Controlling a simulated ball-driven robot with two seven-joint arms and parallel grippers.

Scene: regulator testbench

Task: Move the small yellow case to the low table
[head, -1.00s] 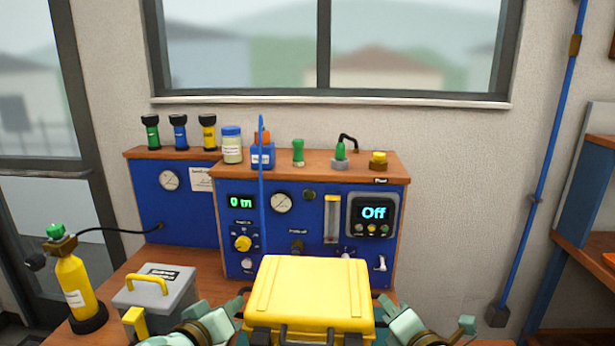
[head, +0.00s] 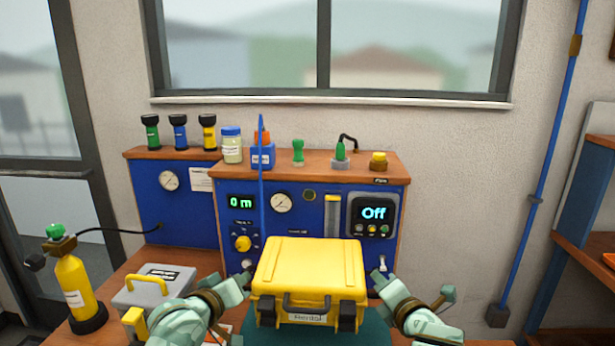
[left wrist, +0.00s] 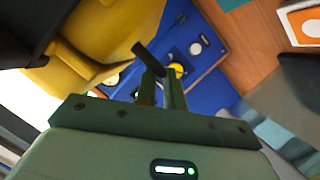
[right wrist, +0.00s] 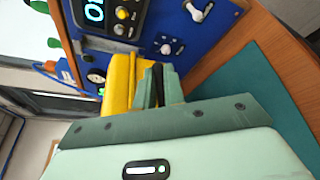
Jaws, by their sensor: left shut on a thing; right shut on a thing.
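The small yellow case (head: 310,265) is in front of the blue testbench in the head view, its dark front handle and label facing me. It is held between my two grippers. My left gripper (head: 243,283) is at its left side, shut on a dark side handle (left wrist: 146,55); the case's yellow side (left wrist: 85,65) shows in the left wrist view. My right gripper (head: 383,283) is at its right side, shut on a dark part (right wrist: 157,75) beside the yellow wall (right wrist: 118,82). The low table is not identifiable in view.
A teal mat (head: 372,328) lies on the wooden bench below the case. A grey box with a yellow handle (head: 160,290) and a yellow gas cylinder (head: 75,285) stand at left. The blue panel (head: 305,225) with gauges and knobs is close behind. Wooden shelves (head: 580,245) stand at far right.

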